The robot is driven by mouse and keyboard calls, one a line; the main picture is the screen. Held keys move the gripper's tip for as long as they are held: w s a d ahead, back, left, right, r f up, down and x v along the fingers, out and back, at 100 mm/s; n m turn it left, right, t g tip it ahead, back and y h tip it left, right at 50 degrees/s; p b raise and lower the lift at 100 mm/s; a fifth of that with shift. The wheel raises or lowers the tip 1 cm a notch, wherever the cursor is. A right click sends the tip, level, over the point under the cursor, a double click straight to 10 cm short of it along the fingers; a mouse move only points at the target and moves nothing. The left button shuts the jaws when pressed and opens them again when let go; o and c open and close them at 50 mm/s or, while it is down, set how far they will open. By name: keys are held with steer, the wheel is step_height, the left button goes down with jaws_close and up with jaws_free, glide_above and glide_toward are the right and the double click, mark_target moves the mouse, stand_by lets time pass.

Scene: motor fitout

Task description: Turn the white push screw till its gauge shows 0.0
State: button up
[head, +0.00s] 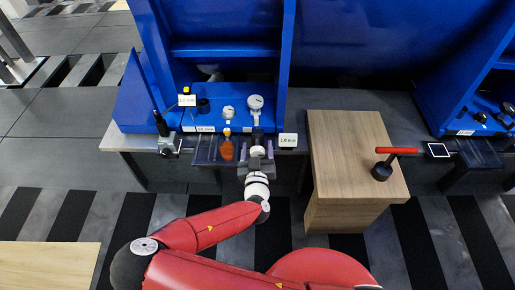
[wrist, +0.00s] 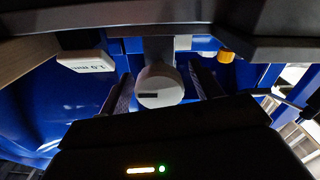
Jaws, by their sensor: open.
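The white push screw (wrist: 160,88) faces the wrist camera as a round white head with a dark slot. It also shows in the head view (head: 257,152), at the front edge of the blue bench. My gripper (wrist: 163,92) is open, with one finger on each side of the screw head. I cannot tell whether either finger touches it. In the head view my gripper (head: 256,157) reaches the screw from the front. A white readout (head: 288,140) to the right of the screw seems to read 1.0 mm; it appears upside down in the wrist view (wrist: 88,62).
A round dial gauge (head: 256,102) stands behind the screw, with a smaller one (head: 228,112) to its left.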

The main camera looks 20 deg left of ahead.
steer(key=shift+w, duration=0.1)
steer(key=c, duration=1)
steer(key=n+b, duration=0.1)
steer(key=n, duration=0.2)
steer(key=shift+f+n, duration=0.15)
steer(key=shift+n, duration=0.25)
steer(key=n+b, duration=0.1)
steer(key=n, duration=0.4)
steer(key=n+b, duration=0.1)
steer(key=n, duration=0.4)
steer(key=shift+a+n+b, duration=0.1)
steer(key=shift+n+b, duration=0.2)
steer(key=shift+n, duration=1.6)
